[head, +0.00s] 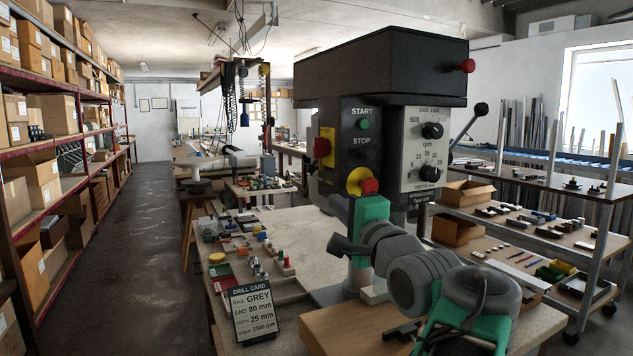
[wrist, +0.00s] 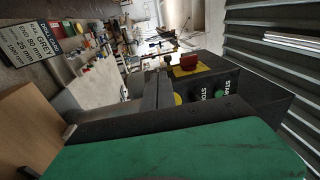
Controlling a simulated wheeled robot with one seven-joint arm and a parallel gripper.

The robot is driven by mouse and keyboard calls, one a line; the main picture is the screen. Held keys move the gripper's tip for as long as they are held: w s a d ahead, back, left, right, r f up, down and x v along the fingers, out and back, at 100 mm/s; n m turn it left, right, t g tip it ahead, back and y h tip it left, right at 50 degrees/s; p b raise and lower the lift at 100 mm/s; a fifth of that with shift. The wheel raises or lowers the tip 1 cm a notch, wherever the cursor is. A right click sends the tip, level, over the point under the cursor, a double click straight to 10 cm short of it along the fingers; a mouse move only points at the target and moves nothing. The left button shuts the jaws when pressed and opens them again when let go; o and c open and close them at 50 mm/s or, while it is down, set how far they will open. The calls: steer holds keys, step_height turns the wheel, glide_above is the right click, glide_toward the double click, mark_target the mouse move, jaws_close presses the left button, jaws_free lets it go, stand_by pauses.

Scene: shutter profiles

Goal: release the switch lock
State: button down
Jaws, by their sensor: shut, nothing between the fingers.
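The drill press control box (head: 350,106) carries a green START button (head: 364,125) with a STOP label below it. Under that is a yellow disc (head: 354,179) with a red knob (head: 369,186). A second red knob (head: 322,148) sits on a yellow plate on the box's left side; it also shows in the wrist view (wrist: 188,62). I cannot tell which is the switch lock. My gripper (wrist: 164,92) is shut and empty, close in front of the box just below the yellow disc. The disc is partly hidden in the wrist view, and my fingertips are hidden in the head view.
A drill card (head: 252,312) stands on the bench beside small coloured parts. A wooden block (head: 340,328) lies at the bench front. A black-knobbed lever (head: 470,128) sticks out right of the press. A parts trolley (head: 520,215) stands at right; the left aisle is clear.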

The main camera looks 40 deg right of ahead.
mark_target(310, 171)
steer(key=shift+s+d+r, duration=0.15)
steer(key=shift+s+r, duration=0.3)
steer(key=shift+r, duration=0.2)
steer(key=shift+w+m, duration=0.1)
steer(key=shift+m, duration=0.2)
steer(key=p+x, duration=0.1)
steer(key=x, duration=0.3)
steer(key=p+x, duration=0.1)
steer(key=x, duration=0.4)
steer(key=p+x, duration=0.2)
steer(key=x, duration=0.2)
steer(key=shift+w+d+r, duration=0.15)
steer(key=shift+r, duration=0.2)
steer(key=shift+w+d, duration=0.1)
steer(key=shift+w, duration=0.1)
steer(key=p+x, duration=0.1)
steer(key=x, duration=0.2)
steer(key=shift+f, duration=0.2)
steer(key=shift+r, duration=0.1)
